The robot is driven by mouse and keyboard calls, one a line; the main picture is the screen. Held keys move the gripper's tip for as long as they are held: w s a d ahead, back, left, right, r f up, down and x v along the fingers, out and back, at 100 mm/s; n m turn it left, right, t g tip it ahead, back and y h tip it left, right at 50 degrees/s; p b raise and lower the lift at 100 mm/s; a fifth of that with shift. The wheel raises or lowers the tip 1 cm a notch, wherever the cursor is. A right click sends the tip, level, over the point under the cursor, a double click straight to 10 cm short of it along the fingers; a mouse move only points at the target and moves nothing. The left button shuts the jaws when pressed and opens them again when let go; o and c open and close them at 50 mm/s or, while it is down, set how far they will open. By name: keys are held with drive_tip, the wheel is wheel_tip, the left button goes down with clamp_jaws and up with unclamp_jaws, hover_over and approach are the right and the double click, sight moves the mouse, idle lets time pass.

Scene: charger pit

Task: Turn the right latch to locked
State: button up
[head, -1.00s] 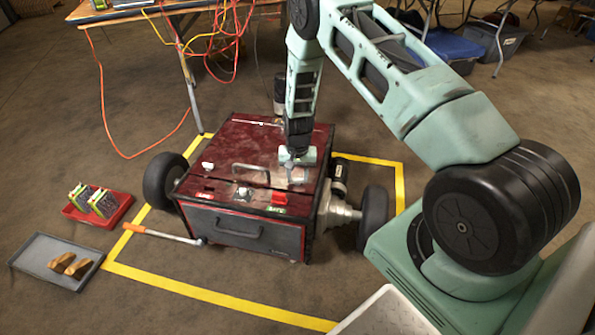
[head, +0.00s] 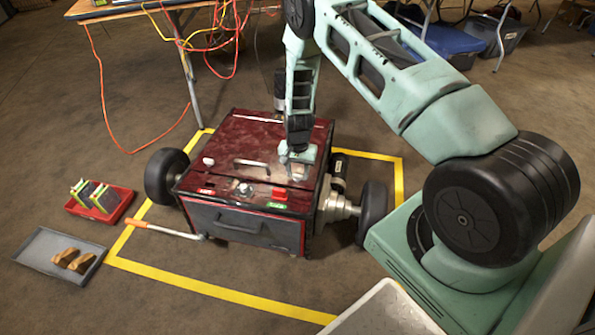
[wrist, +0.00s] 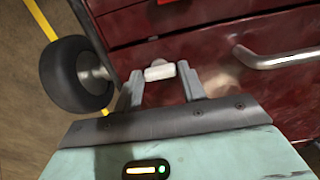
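The right latch (wrist: 160,72) is a small white piece on the dark red lid, and it shows between my fingertips in the wrist view. My gripper (wrist: 161,76) is open, with a grey finger on each side of the latch and a narrow gap at each side. Firm contact cannot be told. In the head view my gripper (head: 298,176) is low over the right front part of the red box's lid (head: 262,138). The white left latch (head: 208,161) sits at the lid's left side.
A metal lid handle (head: 250,162) lies left of my gripper, and it also shows in the wrist view (wrist: 282,60). A red switch (head: 279,194) and a round knob (head: 243,189) are on the front strip. A wheel (head: 372,214) stands at the right.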

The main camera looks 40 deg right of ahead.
drive_tip(key=shift+o, duration=1.2)
wheel_tip(320, 180, up, 17)
drive_tip(key=p, duration=0.4)
drive_tip(key=shift+w+d+r, duration=0.2)
drive_tip(key=shift+d, duration=0.05)
drive_tip(key=shift+a, duration=0.1)
drive_tip(key=s+a+r+n+y, duration=0.1)
drive_tip(key=s+a+r+n, duration=0.35)
drive_tip(key=a+r, duration=0.5)
drive_tip(key=s+a+r+n+y, duration=0.1)
drive_tip(key=s+a+r+n, duration=0.4)
drive_tip(key=a, duration=0.7)
drive_tip(key=s+a+r+n+h, duration=0.1)
drive_tip(key=s+a+r+n, duration=0.15)
drive_tip(key=s, duration=0.45)
drive_tip(key=s+a+r+n, duration=0.1)
drive_tip(key=s+r+n, duration=0.2)
drive_tip(key=s, duration=0.5)
drive_tip(key=s+a+r+n+h, duration=0.1)
drive_tip(key=s+r+n, duration=0.2)
drive_tip(key=s, duration=0.4)
wheel_tip(320, 180, up, 24)
drive_tip(key=p, duration=2.4)
drive_tip(key=shift+a, duration=0.25)
